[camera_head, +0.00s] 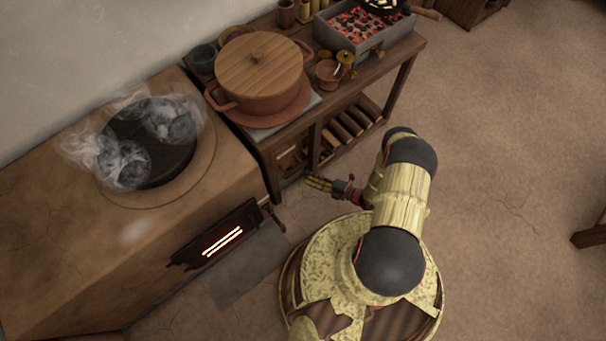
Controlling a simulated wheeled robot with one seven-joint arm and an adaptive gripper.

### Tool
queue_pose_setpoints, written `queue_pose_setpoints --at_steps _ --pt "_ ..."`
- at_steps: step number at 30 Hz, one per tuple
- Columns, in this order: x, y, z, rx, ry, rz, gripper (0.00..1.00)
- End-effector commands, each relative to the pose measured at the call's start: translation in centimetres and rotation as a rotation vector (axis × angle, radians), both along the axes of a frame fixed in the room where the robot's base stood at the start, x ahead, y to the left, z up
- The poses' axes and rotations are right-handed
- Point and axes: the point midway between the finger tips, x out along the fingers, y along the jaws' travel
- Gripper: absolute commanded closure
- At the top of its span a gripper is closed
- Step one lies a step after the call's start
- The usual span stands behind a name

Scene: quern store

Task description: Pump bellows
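I cannot make out bellows with certainty in this view. A clay stove (60,235) stands at the left, with a dark round pan or lid (150,150) on top that gives off smoke or steam. Its dark fire door (218,238) has glowing slots. My gripper (318,185) is low over the floor, just right of the stove and in front of the wooden table. Its fingers point left toward the stove and touch nothing that I can see. It is too small to tell whether it is open or shut.
The wooden table (412,45) holds a large lidded clay pot (262,75), small cups and a coal grill (352,28) with a pan (384,5). A grey floor slab (248,265) lies before the fire door. The floor (510,150) at right is mostly clear.

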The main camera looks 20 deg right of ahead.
Motion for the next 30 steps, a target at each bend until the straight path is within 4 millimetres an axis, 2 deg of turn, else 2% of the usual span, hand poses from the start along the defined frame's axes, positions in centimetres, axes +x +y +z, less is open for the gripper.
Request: queue_pose_setpoints --at_steps 3,9,30 --pt "-1.0 -1.0 0.2 0.0 0.001 -0.003 0.61" --pt "-1.9 -1.6 0.4 0.0 0.001 0.0 0.61" --pt "-1.6 -2.0 0.5 -0.006 0.01 -0.002 0.61"
